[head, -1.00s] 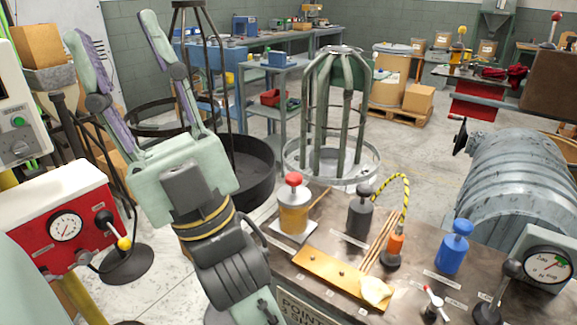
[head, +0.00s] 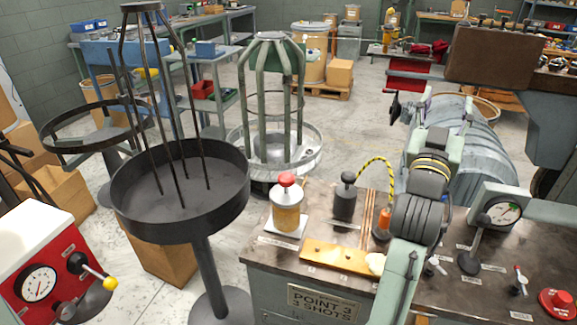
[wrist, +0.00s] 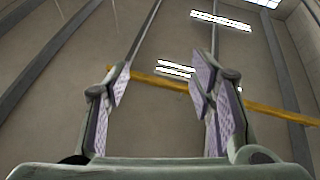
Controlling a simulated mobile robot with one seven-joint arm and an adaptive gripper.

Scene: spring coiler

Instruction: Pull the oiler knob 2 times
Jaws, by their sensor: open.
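An amber jar (head: 287,212) with a red knob (head: 287,180) on top stands upright on a white base at the left of the bench. It looks like an oiler. A dark grey pot (head: 345,202) with a black knob stands to its right. No label naming the oiler is readable. My gripper (head: 447,108) is raised at the right of the head view, well apart from the red knob, with my arm in front of part of the bench. In the wrist view my gripper (wrist: 160,78) is open and empty, with ceiling and wall beyond it.
A black round tray on a stand (head: 180,200) is left of the bench. A red gauge box (head: 42,275) is at lower left.

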